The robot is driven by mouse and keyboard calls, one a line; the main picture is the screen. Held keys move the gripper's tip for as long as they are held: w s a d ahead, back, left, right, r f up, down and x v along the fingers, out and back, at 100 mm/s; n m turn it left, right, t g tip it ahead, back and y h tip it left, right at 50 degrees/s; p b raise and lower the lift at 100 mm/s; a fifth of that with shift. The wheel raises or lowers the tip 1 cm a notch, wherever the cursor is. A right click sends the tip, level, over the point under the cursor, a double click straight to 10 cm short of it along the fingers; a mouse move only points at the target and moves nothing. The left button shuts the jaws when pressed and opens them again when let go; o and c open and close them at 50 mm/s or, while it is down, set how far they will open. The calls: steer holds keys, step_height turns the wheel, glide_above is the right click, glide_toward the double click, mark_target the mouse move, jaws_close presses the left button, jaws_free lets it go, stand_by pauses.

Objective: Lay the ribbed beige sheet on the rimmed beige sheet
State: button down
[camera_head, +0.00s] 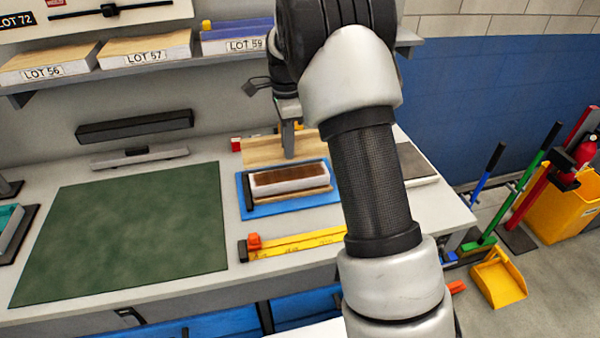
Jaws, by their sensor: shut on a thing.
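My gripper (289,152) points down at the back of the bench, right of centre, partly hidden by my arm. Its fingers are shut at a flat beige sheet (262,150) with wood-like grain, which I take for the ribbed beige sheet; its ribs are too small to make out. Just in front, on a blue mat (248,210), lies a low stack with a brown top, pale sides and beige edges (290,197). I take the beige part for the rimmed beige sheet; its rim is not clear. The held sheet is behind this stack, not over it.
A yellow bar (300,242) with an orange end lies in front of the blue mat. A dark bar (249,193) stands at the mat's left edge. A clear green mat (125,230) covers the left bench. A shelf with labelled lots (145,50) hangs above.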

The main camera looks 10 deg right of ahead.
steer(key=shift+d, duration=0.35)
steer(key=shift+f, duration=5.05)
steer(key=c, duration=1.6)
jaws_free()
